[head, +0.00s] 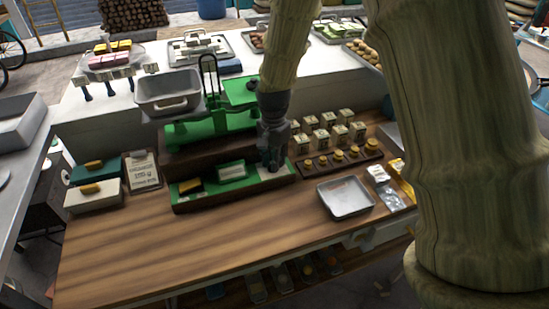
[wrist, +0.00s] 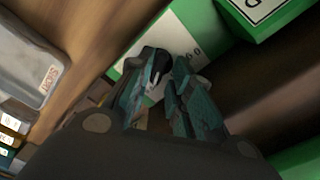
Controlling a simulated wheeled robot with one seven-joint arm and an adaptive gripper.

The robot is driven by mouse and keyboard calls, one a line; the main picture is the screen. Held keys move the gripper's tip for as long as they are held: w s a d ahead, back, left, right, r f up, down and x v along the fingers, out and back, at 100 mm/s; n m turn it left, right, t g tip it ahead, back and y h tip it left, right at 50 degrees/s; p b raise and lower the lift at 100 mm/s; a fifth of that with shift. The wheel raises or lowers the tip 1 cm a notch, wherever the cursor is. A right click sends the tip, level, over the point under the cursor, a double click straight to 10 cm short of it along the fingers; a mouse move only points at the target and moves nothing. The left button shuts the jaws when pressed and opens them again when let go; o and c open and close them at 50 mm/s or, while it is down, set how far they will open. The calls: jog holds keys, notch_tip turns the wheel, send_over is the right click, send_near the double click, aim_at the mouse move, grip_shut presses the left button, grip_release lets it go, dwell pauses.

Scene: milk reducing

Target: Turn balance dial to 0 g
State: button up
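The green balance (head: 212,124) stands on a dark base at the back of the wooden counter, with a grey pan (head: 168,92) on its left. In front is a low green panel in a dark frame (head: 235,194). My gripper (head: 272,163) points down at the panel's right end. In the wrist view, my gripper's two teal fingers (wrist: 165,88) straddle a small dark and white part, apparently the dial (wrist: 156,88), on the green and white plate (wrist: 182,38). The fingers stand partly apart. They hide most of the dial, so its setting and any contact cannot be told.
Right of the panel are a row of brass weights (head: 339,158), several small boxes (head: 326,124) and a metal tray (head: 345,198). A price card (head: 142,171) and butter boxes (head: 93,196) stand at the left. The front left counter (head: 150,255) is clear.

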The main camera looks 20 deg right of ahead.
jog(key=shift+s+d+r, duration=0.15)
jog(key=shift+s+r, duration=0.05)
jog(key=shift+s, duration=0.1)
jog(key=shift+c, duration=0.9)
grip_shut()
jog(key=shift+w, duration=0.1)
jog(key=n+p, duration=0.1)
jog(key=n, duration=0.1)
jog(key=n+p, duration=0.1)
jog(key=n, duration=0.2)
jog(key=shift+w+a+n, duration=0.1)
jog(key=shift+a+n, duration=0.1)
jog(key=shift+n, duration=0.1)
jog(key=n, duration=0.2)
jog(key=n+p, duration=0.1)
jog(key=n, duration=0.3)
jog(key=shift+a, duration=0.25)
jog(key=n+p, duration=0.1)
jog(key=n, duration=0.5)
jog(key=shift+a+n+p, duration=0.2)
jog(key=shift+n+p, duration=0.1)
jog(key=shift+p, duration=0.05)
jog(key=n, duration=0.2)
jog(key=n+p, duration=0.1)
jog(key=n, duration=0.2)
jog(key=shift+s+a+f+n, duration=0.1)
jog(key=shift+s+n, duration=0.1)
jog(key=shift+n, duration=0.1)
